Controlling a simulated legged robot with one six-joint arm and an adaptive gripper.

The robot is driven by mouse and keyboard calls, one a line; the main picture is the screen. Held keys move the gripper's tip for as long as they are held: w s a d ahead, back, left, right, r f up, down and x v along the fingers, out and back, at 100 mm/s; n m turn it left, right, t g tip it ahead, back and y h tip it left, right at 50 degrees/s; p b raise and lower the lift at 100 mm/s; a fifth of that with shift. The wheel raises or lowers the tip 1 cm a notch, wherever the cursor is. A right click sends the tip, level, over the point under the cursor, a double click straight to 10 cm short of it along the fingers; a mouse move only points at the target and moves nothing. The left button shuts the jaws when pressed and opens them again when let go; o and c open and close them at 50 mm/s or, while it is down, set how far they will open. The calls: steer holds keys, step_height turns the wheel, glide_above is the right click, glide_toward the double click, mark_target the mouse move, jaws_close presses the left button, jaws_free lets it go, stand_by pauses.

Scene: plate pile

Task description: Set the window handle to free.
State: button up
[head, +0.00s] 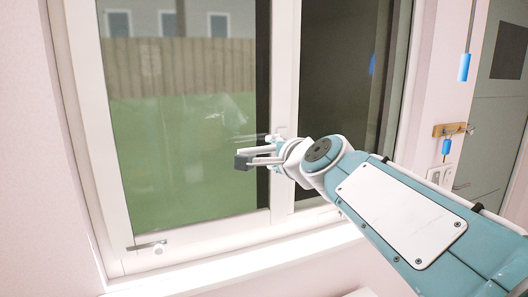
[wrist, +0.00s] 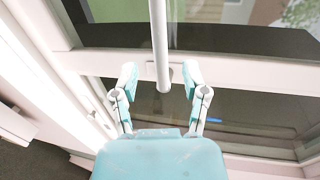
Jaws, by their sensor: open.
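The window handle (wrist: 160,45) is a slim white bar in the wrist view. It runs down from the top edge, and its lower end lies between my gripper's fingers. My gripper (wrist: 160,78) is open, with one finger on each side of the bar and a visible gap to each. In the head view my gripper (head: 257,158) is in front of the window's middle upright. A small pale part by the upright just above it may be the handle's mount; my gripper hides most of the handle there.
The white window frame (head: 285,70) divides two glass panes, with fence and grass beyond the left one. A small metal stay (head: 147,245) is on the lower left frame. A wooden key rack (head: 452,130) hangs on the right wall. The sill (head: 240,264) is clear.

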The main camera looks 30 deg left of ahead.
steer(key=v, duration=0.6)
steer(key=shift+d, duration=0.15)
